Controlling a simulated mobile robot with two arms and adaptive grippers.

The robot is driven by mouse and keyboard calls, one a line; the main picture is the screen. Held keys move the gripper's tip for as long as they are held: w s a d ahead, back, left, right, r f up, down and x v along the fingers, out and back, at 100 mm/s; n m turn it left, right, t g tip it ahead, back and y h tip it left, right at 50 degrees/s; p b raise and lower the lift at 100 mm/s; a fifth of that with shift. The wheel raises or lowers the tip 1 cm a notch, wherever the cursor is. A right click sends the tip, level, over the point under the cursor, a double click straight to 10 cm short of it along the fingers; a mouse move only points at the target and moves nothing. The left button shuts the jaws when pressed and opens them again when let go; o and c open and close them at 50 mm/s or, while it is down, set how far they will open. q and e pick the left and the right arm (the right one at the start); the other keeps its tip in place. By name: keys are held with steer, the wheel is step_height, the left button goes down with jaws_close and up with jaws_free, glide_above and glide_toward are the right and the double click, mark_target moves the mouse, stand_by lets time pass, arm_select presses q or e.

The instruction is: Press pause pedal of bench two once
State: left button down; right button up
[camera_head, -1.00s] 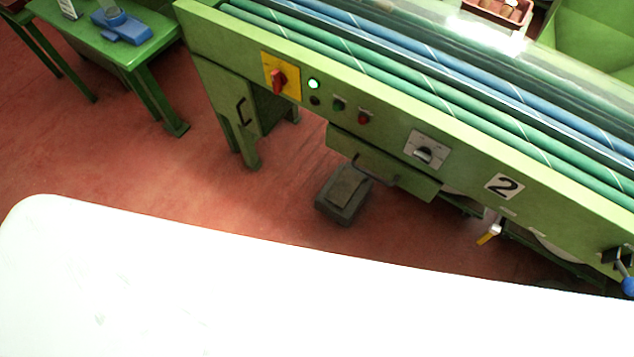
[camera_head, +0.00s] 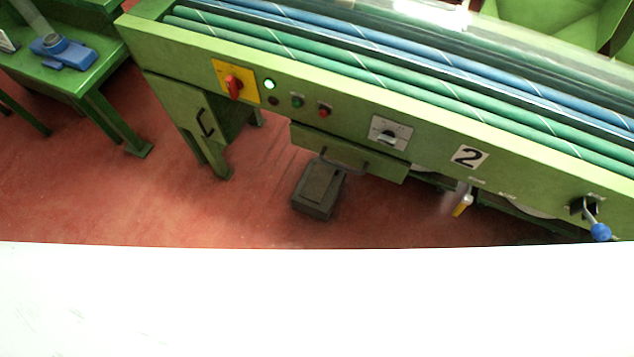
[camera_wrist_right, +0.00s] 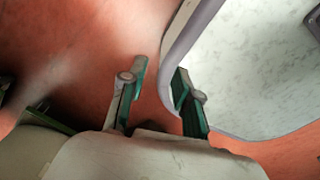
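The pause pedal (camera_head: 318,189) is a dark grey-green box on the red floor, under the front of bench two (camera_head: 350,112). The bench is green and carries a "2" plate (camera_head: 469,156). In the right wrist view my right gripper (camera_wrist_right: 158,82) is open, its two green-padded fingers apart with red floor between them. A pale rounded surface with a grey edge is close beside its right finger; I cannot tell if they touch. No gripper shows in the head view, so my right gripper's place relative to the pedal cannot be seen. My left gripper is not in view.
The bench front has a yellow plate with a red switch (camera_head: 234,86), a lit green lamp (camera_head: 270,84), a dial (camera_head: 388,134) and a blue-knobbed lever (camera_head: 599,231). A green table (camera_head: 85,80) with a blue device (camera_head: 62,50) stands at left. Bare floor surrounds the pedal's left side.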

jaws_close()
stand_by(1.0)
